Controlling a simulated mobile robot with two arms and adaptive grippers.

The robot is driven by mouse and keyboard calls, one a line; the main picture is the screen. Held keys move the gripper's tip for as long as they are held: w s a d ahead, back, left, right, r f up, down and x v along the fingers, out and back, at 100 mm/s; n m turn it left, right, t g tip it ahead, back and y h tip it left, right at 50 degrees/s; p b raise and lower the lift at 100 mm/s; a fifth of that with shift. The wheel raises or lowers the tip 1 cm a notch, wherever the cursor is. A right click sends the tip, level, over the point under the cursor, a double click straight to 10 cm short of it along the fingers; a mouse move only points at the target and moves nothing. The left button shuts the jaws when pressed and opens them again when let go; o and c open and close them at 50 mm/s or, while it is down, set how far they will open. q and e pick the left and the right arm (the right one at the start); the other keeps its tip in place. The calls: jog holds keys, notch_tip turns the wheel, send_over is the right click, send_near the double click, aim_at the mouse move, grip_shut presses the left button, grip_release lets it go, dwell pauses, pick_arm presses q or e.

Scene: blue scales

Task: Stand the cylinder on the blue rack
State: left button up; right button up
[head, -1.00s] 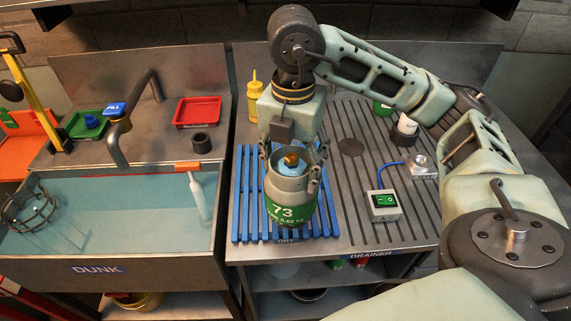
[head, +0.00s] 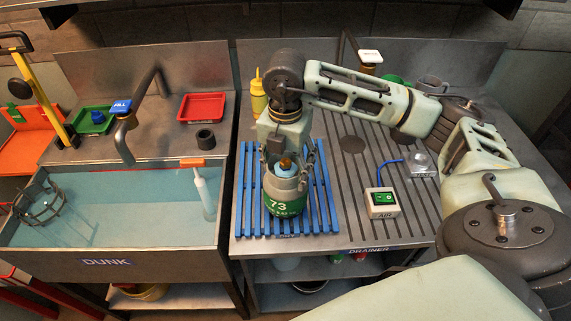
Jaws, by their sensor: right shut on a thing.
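The cylinder (head: 283,207) is grey-green with a green band marked 73 and a brass valve on top. It is upright over the front middle of the blue rack (head: 247,195); I cannot tell whether its base touches the slats. My right gripper (head: 289,172) comes down from above and behind, its fingers around the cylinder's top, shut on it. The cylinder's base and the slats behind it are partly hidden. My left gripper is not in view.
The water-filled DUNK sink (head: 110,263) is at left, with a wire basket (head: 40,205) and an orange-handled tool (head: 203,190) in it. A switch box (head: 382,203) sits right of the rack on the ribbed drainer. A yellow bottle (head: 258,97) stands behind the rack.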

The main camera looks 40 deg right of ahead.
jog(key=shift+f, duration=0.1)
jog(key=o, duration=2.1)
jog(key=shift+c, duration=0.2)
jog(key=shift+r, duration=0.3)
notch_tip(320, 180, up, 7)
jog(key=shift+a+f+b, duration=0.1)
jog(key=shift+f+b, duration=0.1)
jog(key=shift+b, duration=0.95)
notch_tip(320, 180, up, 4)
jog(key=shift+r, duration=0.6)
